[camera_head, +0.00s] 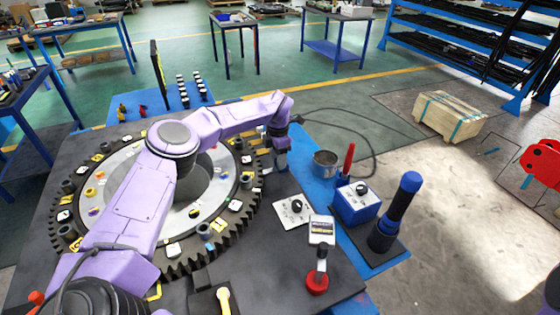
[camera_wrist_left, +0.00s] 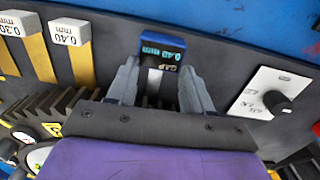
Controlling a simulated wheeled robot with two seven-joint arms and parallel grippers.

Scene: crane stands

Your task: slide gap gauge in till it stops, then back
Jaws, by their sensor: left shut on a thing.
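My left gripper (camera_head: 279,158) is at the right edge of the toothed ring (camera_head: 184,263), pointing down in the head view. In the left wrist view my left gripper (camera_wrist_left: 160,88) has its fingers on both sides of the gap gauge, shut on it. The gap gauge (camera_wrist_left: 162,48) has a blue body and a dark face with cyan digits and "GAP" lettering. Its lower end is hidden between the fingers and by the gripper body, so I cannot tell how deep it sits. Dark gear teeth (camera_wrist_left: 50,103) lie close by at the left. My right gripper is not in view.
Strips with grey heads marked 0.30 mm (camera_wrist_left: 18,23) and 0.40 mm (camera_wrist_left: 69,32) stand left of the gripper. A white knob panel (camera_head: 294,210) lies to the right. Beyond are a metal cup (camera_head: 325,163), a blue box (camera_head: 356,203) and a blue-handled post (camera_head: 397,212).

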